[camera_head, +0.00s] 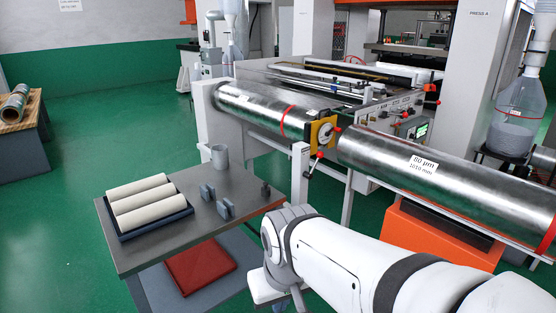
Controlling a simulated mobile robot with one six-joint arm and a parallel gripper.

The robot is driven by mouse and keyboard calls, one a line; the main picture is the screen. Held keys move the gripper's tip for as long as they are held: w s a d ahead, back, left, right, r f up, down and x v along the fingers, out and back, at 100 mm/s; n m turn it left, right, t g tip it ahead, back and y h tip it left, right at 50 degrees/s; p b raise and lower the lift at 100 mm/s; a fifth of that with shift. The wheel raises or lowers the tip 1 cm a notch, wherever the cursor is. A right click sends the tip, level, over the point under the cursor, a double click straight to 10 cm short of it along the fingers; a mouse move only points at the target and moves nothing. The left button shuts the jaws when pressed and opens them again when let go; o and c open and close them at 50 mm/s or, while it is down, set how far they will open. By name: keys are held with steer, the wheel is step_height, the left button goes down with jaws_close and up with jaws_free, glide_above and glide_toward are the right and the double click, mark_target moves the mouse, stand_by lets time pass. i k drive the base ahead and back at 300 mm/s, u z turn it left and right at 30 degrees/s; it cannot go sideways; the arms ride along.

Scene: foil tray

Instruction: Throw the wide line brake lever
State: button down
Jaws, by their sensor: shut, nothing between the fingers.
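A small dark lever (313,166) with red ends stands at the light grey post, below a yellow bracket (321,131) between two foil rolls. I cannot tell whether it is the wide line brake lever. Another red-orange handle (431,88) sits at the right end of the machine's control panel. The near foil roll (455,183) carries a label reading 80 µm, 1010 mm. My white arm reaches in from the lower right, and its elbow is in front of the bench's right side. My gripper is not visible; the wrist drops out at the bottom edge.
A grey bench (150,258) holds a dark tray (124,233) of several cream rolls, a grey mug (220,157) and small dark blocks (226,210). A red box (199,267) lies on its lower shelf. Green floor (90,140) is free at the left.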

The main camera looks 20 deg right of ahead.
mark_target(320, 155)
steer(key=z, duration=0.95)
steer(key=i, duration=1.9)
steer(key=u, duration=0.5)
